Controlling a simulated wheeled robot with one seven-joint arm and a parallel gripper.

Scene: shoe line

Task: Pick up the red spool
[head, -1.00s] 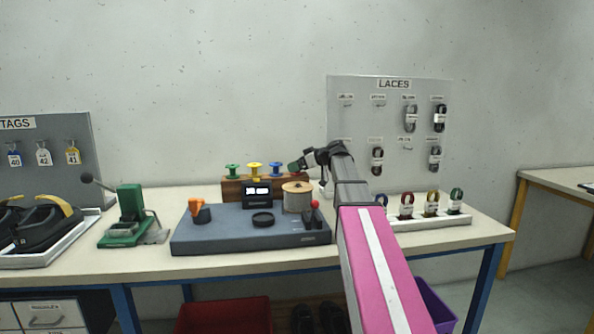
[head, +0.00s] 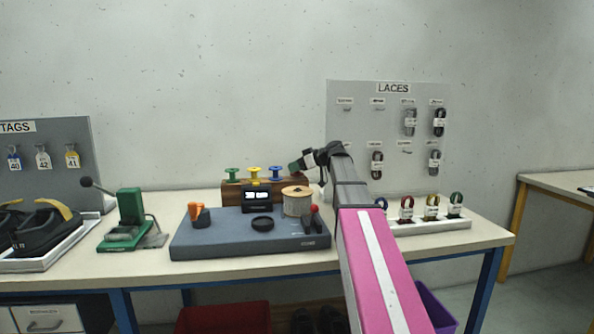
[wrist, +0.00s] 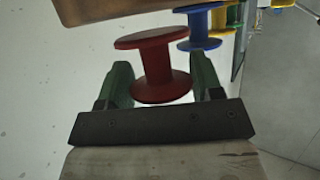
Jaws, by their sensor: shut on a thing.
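In the head view my gripper (head: 300,165) is at the right end of the rack (head: 297,187), and the red spool is hidden there.
Blue (head: 276,172), yellow (head: 254,173) and green (head: 232,174) spools stand on the rack to the left. A grey base (head: 205,243) with a thread cone (head: 297,202) is in front. A laces board (head: 350,115) stands behind to the right.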

